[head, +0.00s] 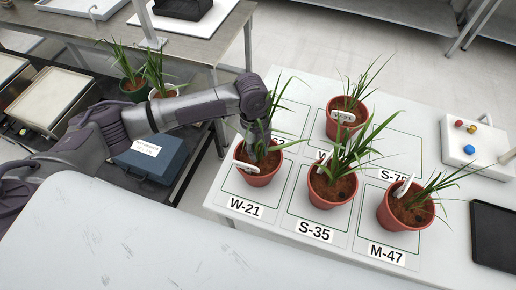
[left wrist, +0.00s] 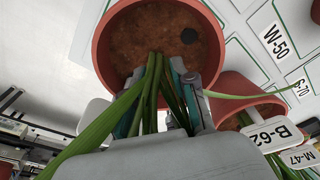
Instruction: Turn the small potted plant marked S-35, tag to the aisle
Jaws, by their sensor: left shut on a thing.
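Terracotta-potted plants stand on a white mat with marked places. The plant at the S-35 label (head: 333,188) has green leaves and a white tag whose print I cannot read. My left gripper (head: 257,145) is at the plant over the W-21 place, in its pot (head: 258,172); it is shut on that plant. In the left wrist view the stems rise between the fingers (left wrist: 165,90), with the pot (left wrist: 110,45) beyond. Whether this pot touches the mat is unclear. Its white tag (head: 243,165) is not legible. My right gripper is not in view.
Another pot (head: 416,208) stands at M-47, and one (head: 346,118) at the back. A white scale-like box (head: 465,140) with coloured knobs and a dark tray (head: 496,232) are at right. A blue case (head: 150,160) and two more plants (head: 133,83) are at left.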

